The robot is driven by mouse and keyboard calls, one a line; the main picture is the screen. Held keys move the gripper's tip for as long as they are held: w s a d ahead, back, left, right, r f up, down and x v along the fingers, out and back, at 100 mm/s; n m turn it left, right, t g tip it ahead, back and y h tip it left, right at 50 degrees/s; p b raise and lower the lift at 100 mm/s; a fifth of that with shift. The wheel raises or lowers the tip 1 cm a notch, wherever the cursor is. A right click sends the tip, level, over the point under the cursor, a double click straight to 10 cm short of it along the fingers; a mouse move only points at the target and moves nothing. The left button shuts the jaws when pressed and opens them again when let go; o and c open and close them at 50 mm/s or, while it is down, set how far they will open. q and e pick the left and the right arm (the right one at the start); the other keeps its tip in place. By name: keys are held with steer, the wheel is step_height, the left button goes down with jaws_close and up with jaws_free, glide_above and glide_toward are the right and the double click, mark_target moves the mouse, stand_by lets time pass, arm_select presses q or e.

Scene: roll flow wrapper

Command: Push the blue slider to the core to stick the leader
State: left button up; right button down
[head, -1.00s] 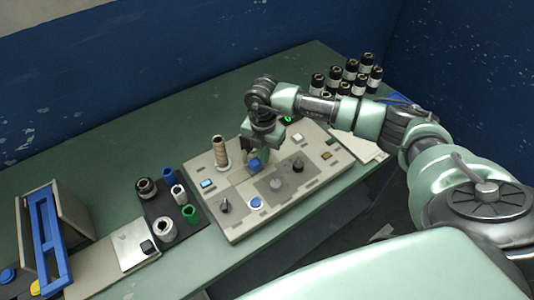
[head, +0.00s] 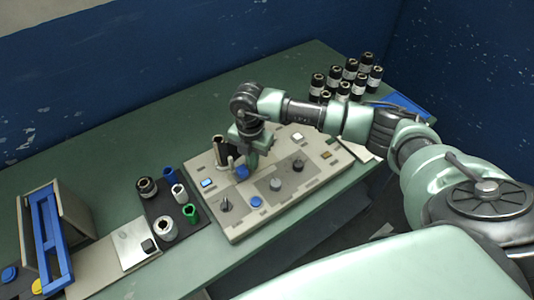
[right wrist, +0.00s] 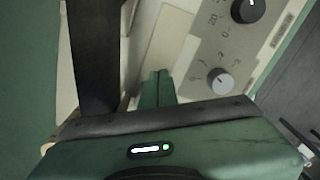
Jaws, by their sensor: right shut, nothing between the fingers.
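The blue slider (head: 242,172) sits on the beige panel of the machine (head: 262,213), just right of and in front of the upright core (head: 219,152). My right gripper (head: 252,168) is shut and empty, pointing down at the slider's right side. It looks in contact with the slider, but the exact touch is hidden. In the right wrist view its closed green fingers (right wrist: 157,88) reach down beside a dark upright column, and the slider is hidden there. The leader cannot be made out. My left gripper is not in view.
The panel carries dark and grey knobs (head: 275,184) and a blue round button (head: 256,202). A dark tray (head: 162,206) with several small spools stands to the left. Several black rolls (head: 350,68) stand at the back right. The table behind the machine is clear.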

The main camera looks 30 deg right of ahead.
steer(key=shift+d, duration=0.35)
step_height(320, 180, up, 8)
steer(key=p, duration=0.5)
steer(key=shift+p, duration=0.3)
